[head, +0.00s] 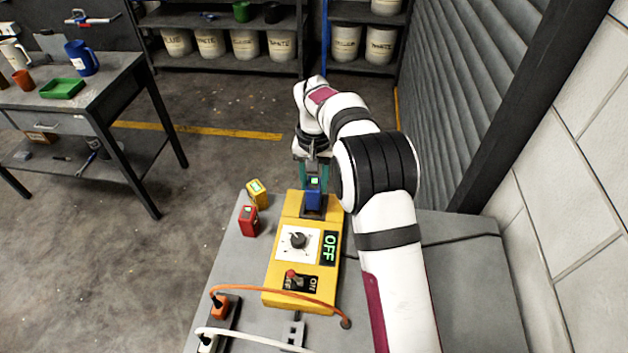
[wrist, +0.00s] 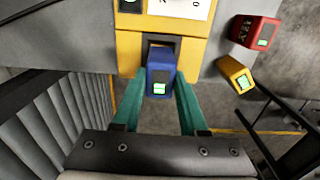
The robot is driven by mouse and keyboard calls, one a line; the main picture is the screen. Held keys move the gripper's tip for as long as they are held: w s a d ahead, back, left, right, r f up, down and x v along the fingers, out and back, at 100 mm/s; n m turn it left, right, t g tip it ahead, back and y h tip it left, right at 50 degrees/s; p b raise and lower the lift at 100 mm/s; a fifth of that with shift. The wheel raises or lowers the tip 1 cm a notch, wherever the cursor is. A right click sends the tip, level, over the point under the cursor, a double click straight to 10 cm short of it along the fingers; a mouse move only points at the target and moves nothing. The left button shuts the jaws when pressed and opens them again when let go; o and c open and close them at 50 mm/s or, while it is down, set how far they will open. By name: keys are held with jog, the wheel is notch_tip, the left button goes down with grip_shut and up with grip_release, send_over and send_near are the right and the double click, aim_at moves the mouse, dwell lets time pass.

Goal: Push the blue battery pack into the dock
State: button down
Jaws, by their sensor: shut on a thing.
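The blue battery pack (head: 314,192) stands at the far end of the yellow machine (head: 272,278), over its dark dock (head: 305,212). In the wrist view the blue pack (wrist: 159,75), with a small lit green screen, is at the dark dock opening (wrist: 152,42) in the yellow housing. How deep it sits in the dock I cannot tell. My gripper (head: 313,172) is above the dock end. In the wrist view its teal fingers (wrist: 158,95) are on both sides of the pack, shut on it.
A yellow pack (head: 258,192) and a red pack (head: 249,221) stand on the grey top left of the machine. The machine has a knob, a lit OFF display (head: 329,248) and a red switch (head: 292,276). An orange cable (head: 270,293) and a white cable (head: 255,339) cross the front.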

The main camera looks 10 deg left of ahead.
jog(key=shift+f, duration=2)
dwell(0.8)
jog(key=shift+c, duration=0.2)
grip_release()
jog(key=shift+r, duration=3.5)
